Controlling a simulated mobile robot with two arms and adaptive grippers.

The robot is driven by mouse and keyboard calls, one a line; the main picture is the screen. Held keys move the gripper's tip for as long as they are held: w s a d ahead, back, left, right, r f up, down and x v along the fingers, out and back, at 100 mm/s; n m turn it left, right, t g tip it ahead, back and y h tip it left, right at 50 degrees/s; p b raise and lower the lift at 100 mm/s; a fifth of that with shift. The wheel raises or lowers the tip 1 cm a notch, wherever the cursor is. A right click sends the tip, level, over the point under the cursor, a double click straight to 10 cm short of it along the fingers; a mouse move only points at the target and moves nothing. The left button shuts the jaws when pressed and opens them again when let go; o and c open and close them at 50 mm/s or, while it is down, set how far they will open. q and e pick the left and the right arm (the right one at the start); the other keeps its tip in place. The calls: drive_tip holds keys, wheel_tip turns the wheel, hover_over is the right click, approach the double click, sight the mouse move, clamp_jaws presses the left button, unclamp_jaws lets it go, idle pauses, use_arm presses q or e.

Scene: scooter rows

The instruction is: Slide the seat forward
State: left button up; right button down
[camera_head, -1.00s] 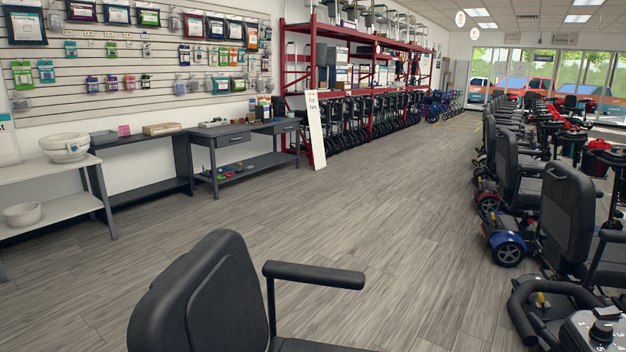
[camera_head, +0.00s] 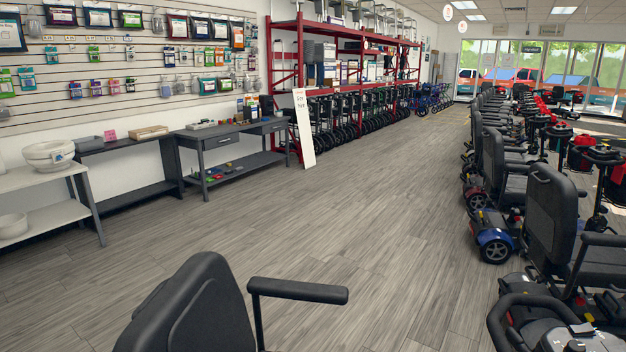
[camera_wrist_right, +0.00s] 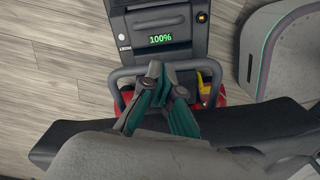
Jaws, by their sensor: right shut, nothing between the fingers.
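A black padded seat back (camera_head: 185,312) with a black armrest (camera_head: 298,290) stands at the bottom of the head view; the seat cushion is below the picture. In the right wrist view my right gripper (camera_wrist_right: 164,76) has teal and grey fingers, closed together and empty. It is over a dark padded part (camera_wrist_right: 75,140), perhaps the seat, and in front of a black looped bar (camera_wrist_right: 126,72). A panel with a green "100%" display (camera_wrist_right: 161,39) lies beyond the bar. A seat slide lever cannot be made out. My left gripper is in neither view.
Rows of scooters (camera_head: 494,238) stand along the right side. Workbenches (camera_head: 218,139) and red shelving (camera_head: 284,61) line the left wall. The wood floor (camera_head: 370,230) between is clear. A grey rounded object (camera_wrist_right: 285,50) lies at the right in the wrist view.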

wheel_tip(320, 180, up, 10)
drive_tip(key=p, duration=0.9)
drive_tip(key=shift+f, duration=0.15)
drive_tip(key=shift+a, duration=0.1)
drive_tip(key=s+a+f+m, duration=0.1)
drive_tip(key=s+f+m, duration=0.1)
drive_tip(key=s+f, duration=0.65)
drive_tip(key=s+f+m, duration=0.2)
drive_tip(key=s+f, duration=0.4)
drive_tip(key=s, duration=0.6)
drive_tip(key=s+a+f+m, duration=0.1)
drive_tip(key=s+f+m, duration=0.1)
drive_tip(key=s+f, duration=0.65)
drive_tip(key=s+a+f+m+t, duration=0.1)
drive_tip(key=s+m, duration=0.1)
drive_tip(key=s, duration=1.4)
drive_tip(key=shift+m, duration=0.4)
drive_tip(key=shift+s+a, duration=0.1)
